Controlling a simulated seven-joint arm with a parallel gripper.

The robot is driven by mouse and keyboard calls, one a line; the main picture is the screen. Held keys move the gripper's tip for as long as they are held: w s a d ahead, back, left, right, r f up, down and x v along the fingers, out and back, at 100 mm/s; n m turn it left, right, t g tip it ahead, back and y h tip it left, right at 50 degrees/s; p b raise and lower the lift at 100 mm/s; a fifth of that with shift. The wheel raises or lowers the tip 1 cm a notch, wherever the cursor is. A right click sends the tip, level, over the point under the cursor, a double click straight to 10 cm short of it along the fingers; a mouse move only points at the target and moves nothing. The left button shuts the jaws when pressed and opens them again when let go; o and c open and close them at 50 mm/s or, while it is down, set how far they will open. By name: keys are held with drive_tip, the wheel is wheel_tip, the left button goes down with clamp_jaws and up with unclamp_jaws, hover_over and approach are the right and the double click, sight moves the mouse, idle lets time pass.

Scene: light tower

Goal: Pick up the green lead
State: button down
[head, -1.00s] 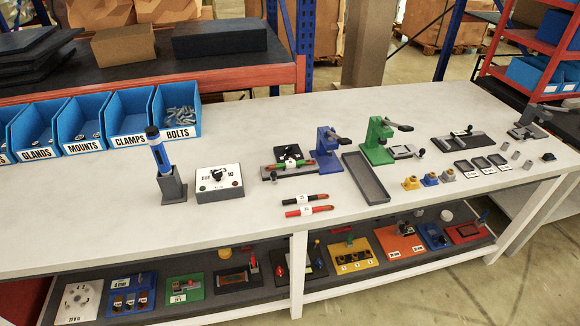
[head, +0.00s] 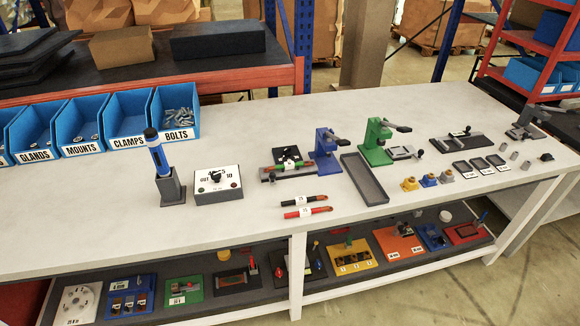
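A lead that looks green with a reddish end (head: 279,166) lies along a grey fixture (head: 291,174) near the middle of the bench, below a small black block. It is small in the head view, and I cannot tell how it is held there. Two more leads lie on the bench in front of the fixture: a black one with a white label (head: 318,198) and a red one with a white label (head: 322,210). My gripper is not in view.
A blue press (head: 326,145) and a green press (head: 376,145) stand right of the fixture, with a grey tray (head: 365,180) between. A white switch box (head: 218,184) and a blue tool in a stand (head: 173,188) are left. Blue bins (head: 127,142) line the back left.

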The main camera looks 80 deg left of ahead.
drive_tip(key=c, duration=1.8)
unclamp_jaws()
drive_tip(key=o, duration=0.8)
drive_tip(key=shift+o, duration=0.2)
